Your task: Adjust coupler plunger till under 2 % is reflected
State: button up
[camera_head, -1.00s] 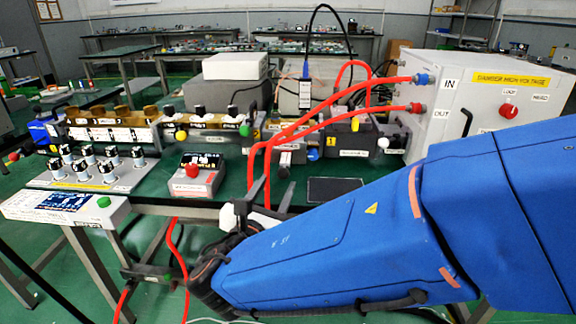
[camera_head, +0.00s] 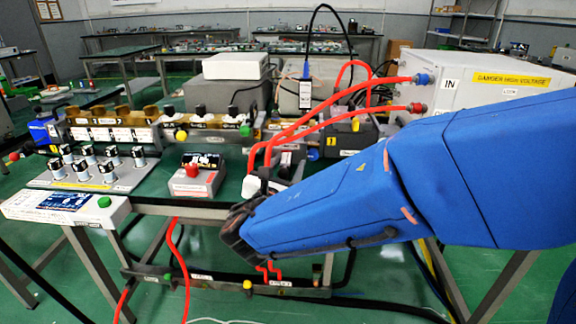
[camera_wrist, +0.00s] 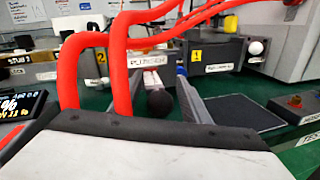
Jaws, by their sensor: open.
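A block labelled PLUNGER (camera_wrist: 148,60) stands ahead in the wrist view, with a white-and-red scale strip below its label. A black ball knob (camera_wrist: 160,102) faces me in front of it. My gripper (camera_wrist: 130,84) is open, its two grey fingers spread left and right. The knob appears between them in the picture and looks untouched; I cannot tell how deep it is between the fingers. In the head view my gripper (camera_head: 280,170) is at the front of the bench, partly hidden by my blue arm. A small display box (camera_head: 203,162) with a red button stands left; its reading is too blurred.
Red cables (camera_head: 330,118) loop from the white high-voltage cabinet (camera_head: 460,75) past my gripper. A panel of knobs (camera_head: 95,165) is at left. A dark flat plate (camera_wrist: 235,112) lies right of my fingers, beside a box with a red button (camera_wrist: 294,102).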

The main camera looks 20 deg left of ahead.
grip_shut()
jog(key=shift+w+a, duration=0.2)
jog(key=shift+w, duration=0.55)
grip_release()
jog(key=shift+s, duration=0.1)
jog(key=s, duration=1.7)
jog(key=shift+s+d, duration=0.15)
jog(key=shift+d, duration=0.2)
